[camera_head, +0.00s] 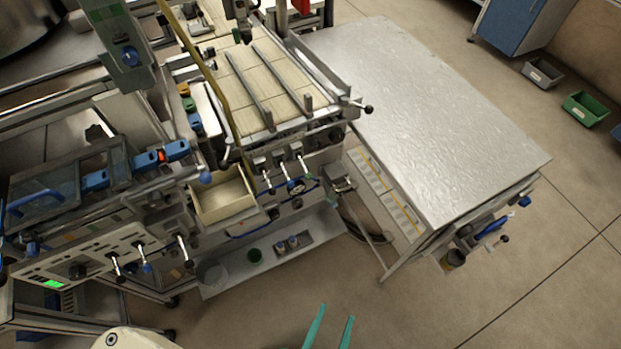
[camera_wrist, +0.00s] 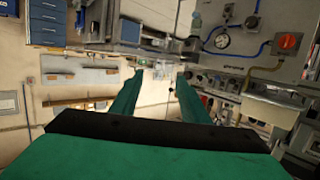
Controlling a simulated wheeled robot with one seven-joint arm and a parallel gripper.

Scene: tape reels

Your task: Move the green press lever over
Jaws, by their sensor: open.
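My gripper (camera_head: 333,326) shows at the bottom edge of the head view as two teal fingers, spread apart with nothing between them. In the wrist view (camera_wrist: 160,79) the fingers are also apart and empty. Small levers (camera_head: 303,165) stick out from the front of the machine, above and left of my gripper and clear of it. A small green spot shows on this lever group, but it is too small to tell whether it is the green press lever. No green lever can be made out for sure in the wrist view.
A metal-topped table (camera_head: 430,100) stands right of the machine. An open drawer or tray (camera_head: 222,202) and a low shelf (camera_head: 222,282) jut out at the machine's front. More levers (camera_head: 140,250) line the left panel. The floor (camera_head: 480,270) around my gripper is clear.

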